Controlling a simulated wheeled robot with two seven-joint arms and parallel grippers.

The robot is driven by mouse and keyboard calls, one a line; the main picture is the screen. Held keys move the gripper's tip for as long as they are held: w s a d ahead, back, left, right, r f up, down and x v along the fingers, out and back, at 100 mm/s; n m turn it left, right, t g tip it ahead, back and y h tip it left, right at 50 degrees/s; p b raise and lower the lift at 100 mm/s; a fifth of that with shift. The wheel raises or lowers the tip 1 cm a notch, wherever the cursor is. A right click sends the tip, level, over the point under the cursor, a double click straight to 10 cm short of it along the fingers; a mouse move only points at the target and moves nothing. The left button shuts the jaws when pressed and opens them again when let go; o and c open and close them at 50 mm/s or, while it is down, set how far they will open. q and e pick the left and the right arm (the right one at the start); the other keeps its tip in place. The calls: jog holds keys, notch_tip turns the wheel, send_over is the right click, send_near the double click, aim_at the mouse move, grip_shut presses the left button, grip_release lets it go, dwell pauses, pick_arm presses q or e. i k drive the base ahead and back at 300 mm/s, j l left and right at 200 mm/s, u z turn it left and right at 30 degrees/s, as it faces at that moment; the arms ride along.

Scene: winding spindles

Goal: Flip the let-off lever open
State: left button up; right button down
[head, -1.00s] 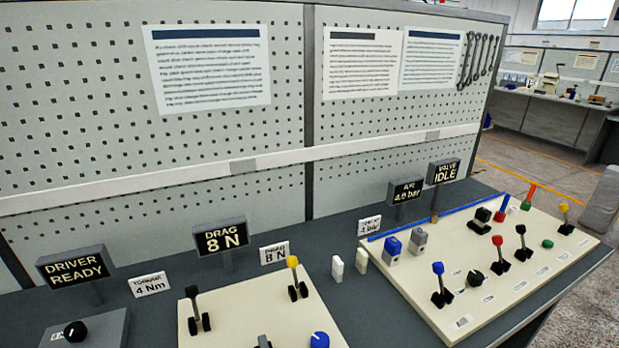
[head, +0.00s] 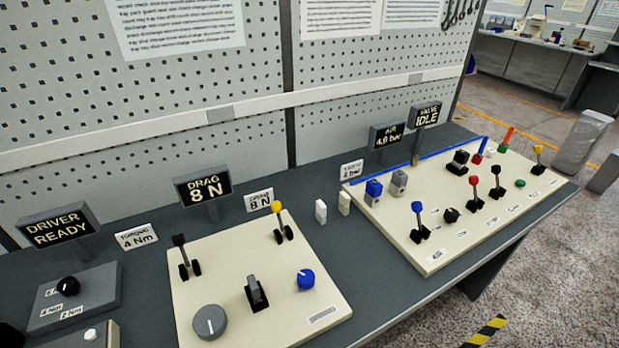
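I cannot tell which lever is the let-off lever; the small labels are too blurred to read. The left cream panel (head: 240,335) carries an upright black-topped lever (head: 183,255) and an upright yellow-topped lever (head: 281,222) along its back part. A short black lever or switch (head: 257,292) stands at its front middle. The right cream panel (head: 432,262) carries a blue-topped lever (head: 419,222), a red-topped lever (head: 474,188), a black-topped lever (head: 496,182) and a yellow-topped lever (head: 538,160), all roughly upright. Neither of my grippers shows.
The left panel also has a grey dial (head: 209,322) and a blue knob (head: 306,279). A grey box with a black knob (head: 68,287) stands at left. Signs reading DRAG 8 N (head: 203,186) and VALVE IDLE (head: 425,115) stand behind. Bare dark bench (head: 360,275) lies between the panels.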

aim_at(473, 180)
jog(key=z, duration=1.25)
